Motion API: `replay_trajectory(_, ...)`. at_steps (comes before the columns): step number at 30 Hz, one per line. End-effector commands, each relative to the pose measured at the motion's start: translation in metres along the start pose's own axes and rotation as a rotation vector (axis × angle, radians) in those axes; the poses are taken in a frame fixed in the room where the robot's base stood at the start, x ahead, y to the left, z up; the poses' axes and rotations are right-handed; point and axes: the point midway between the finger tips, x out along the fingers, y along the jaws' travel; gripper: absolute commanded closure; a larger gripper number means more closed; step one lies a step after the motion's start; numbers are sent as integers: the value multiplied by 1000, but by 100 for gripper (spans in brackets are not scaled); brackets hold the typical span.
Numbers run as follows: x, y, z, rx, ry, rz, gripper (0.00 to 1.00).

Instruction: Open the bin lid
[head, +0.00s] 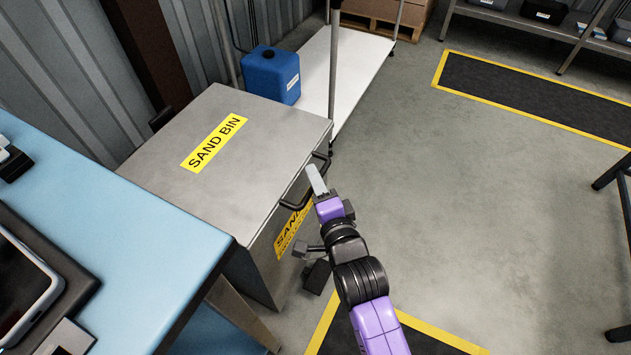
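The grey metal sand bin (262,255) stands left of centre, with a yellow label on its front face. Its flat lid (245,165) lies shut on top, with a yellow "SAND BIN" label. A dark bar handle (291,206) runs along the front edge of the lid. My gripper (316,180), on my purple and black arm, is at the handle, its pale finger overlapping the bar's middle in the view. I cannot tell whether it touches the bar, or whether its fingers are apart, since only one pale finger shape shows.
A blue workbench (130,245) stands close at the left. A blue canister (270,75) stands behind the bin beside a white shelf (345,75) with upright posts. The corrugated wall is at the back left. Open concrete floor (470,200) lies to the right.

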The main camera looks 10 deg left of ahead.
Motion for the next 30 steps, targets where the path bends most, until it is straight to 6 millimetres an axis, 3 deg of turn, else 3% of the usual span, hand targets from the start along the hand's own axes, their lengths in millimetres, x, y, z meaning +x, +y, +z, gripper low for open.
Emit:
replay_trajectory(5, 0, 0, 0, 0, 0, 0, 68)
replay_trajectory(10, 0, 0, 0, 0, 0, 0, 100)
replay_trajectory(30, 0, 0, 0, -1, 0, 1, 100)
